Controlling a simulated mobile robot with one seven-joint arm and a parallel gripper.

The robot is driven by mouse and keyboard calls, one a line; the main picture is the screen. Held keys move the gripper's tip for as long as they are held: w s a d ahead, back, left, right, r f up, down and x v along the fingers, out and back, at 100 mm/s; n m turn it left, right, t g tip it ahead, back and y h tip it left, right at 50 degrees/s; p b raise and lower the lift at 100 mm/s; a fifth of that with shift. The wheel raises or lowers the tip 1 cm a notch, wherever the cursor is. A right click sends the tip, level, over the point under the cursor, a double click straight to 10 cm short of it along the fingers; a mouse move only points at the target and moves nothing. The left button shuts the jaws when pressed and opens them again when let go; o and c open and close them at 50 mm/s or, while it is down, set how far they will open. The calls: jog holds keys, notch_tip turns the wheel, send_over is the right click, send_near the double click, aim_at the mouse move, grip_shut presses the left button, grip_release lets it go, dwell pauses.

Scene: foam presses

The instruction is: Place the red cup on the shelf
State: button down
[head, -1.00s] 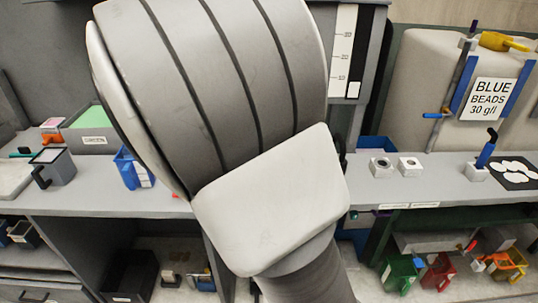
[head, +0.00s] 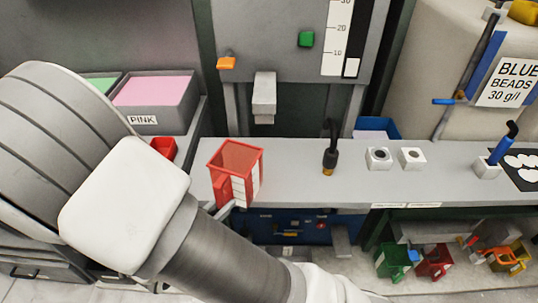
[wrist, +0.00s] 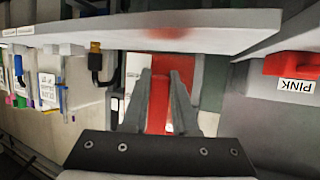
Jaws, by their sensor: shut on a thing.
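A red cup (head: 236,168) with white scale marks on its side is upright at the front edge of the grey counter in the head view. My gripper (wrist: 160,95) is shut on its red handle in the wrist view. In the head view my arm hides most of the gripper. I cannot tell whether the cup touches the counter. A low shelf (head: 475,283) under the counter at the right holds a green cup (head: 393,262), another red cup (head: 435,262) and a yellow cup (head: 512,256).
The grey counter (head: 300,182) is clear right of the held cup. A press (head: 290,35) rises behind. A PINK bin (head: 155,97) and a small red object (head: 164,147) are at the left.

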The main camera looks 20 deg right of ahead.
jog(key=shift+s+d+f, duration=0.1)
jog(key=shift+s+f, duration=0.05)
jog(key=w+d, duration=0.3)
jog(key=w, duration=0.1)
jog(key=w+d+b, duration=0.1)
jog(key=w+d, duration=0.7)
jog(key=shift+w, duration=0.35)
jog(key=f, duration=0.2)
jog(key=f+b, duration=0.1)
jog(key=shift+w+d, duration=0.35)
jog(key=shift+f, duration=0.25)
jog(key=shift+f, duration=0.15)
jog(key=c, duration=0.7)
grip_release()
